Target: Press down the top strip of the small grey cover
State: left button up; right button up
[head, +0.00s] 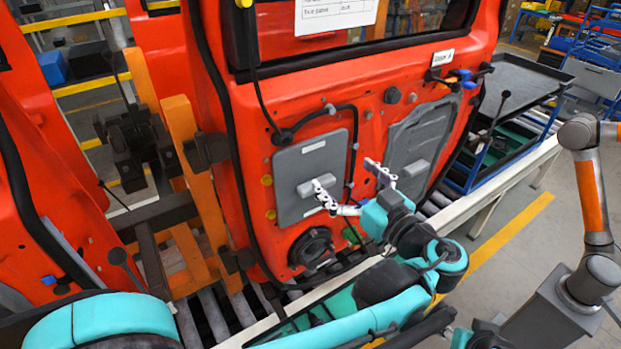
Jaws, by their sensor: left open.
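The small grey cover (311,160) is a flat, roughly rectangular panel on the lower left of the red door (250,110). Its top strip (310,145) shows uncovered, with a dark cable running close above it. A raised grey block (308,188) sits at its middle. My left gripper (346,181) is open, its two white fingers spread in front of the door. One finger overlaps the cover's lower right part near the block; the other is over the gap toward the second cover. I cannot tell whether a finger touches. My right gripper is out of view.
A larger grey cover (420,135) is to the right on the same door. A round black speaker (312,248) is below. Orange posts (186,150) stand left. A cart with a dark tray (525,85) and a grey-and-orange arm (590,190) are right.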

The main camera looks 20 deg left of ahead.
aim_at(314, 147)
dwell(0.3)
pick_arm(q)
jog(key=c, duration=0.4)
jog(key=shift+r+m+p, duration=0.15)
jog(key=shift+m+p, duration=0.2)
jog(key=shift+m, duration=0.05)
jog(key=c, duration=0.6)
jog(key=m+p, duration=0.1)
jog(key=m, duration=0.1)
jog(key=m+p, duration=0.3)
jog(key=m, duration=0.1)
jog(key=shift+w+d+r+m+p, duration=0.15)
jog(key=shift+d+r+m+p, duration=0.05)
jog(key=shift+r+m+p, duration=0.2)
grip_shut()
jog(key=w+a+m+p, duration=0.1)
jog(key=a+m, duration=0.1)
jog(key=m, duration=0.1)
jog(key=w+a+m+p, duration=0.1)
jog(key=m+p, duration=0.1)
jog(key=m, duration=0.2)
jog(key=w+a+m+p, duration=0.1)
jog(key=a+m+p, duration=0.1)
jog(key=m, duration=0.1)
jog(key=shift+w+a+f, duration=0.3)
jog(key=shift+w+f, duration=0.05)
jog(key=shift+f, duration=0.05)
jog(key=shift+w+a+r, duration=0.1)
jog(key=shift+w+a, duration=0.25)
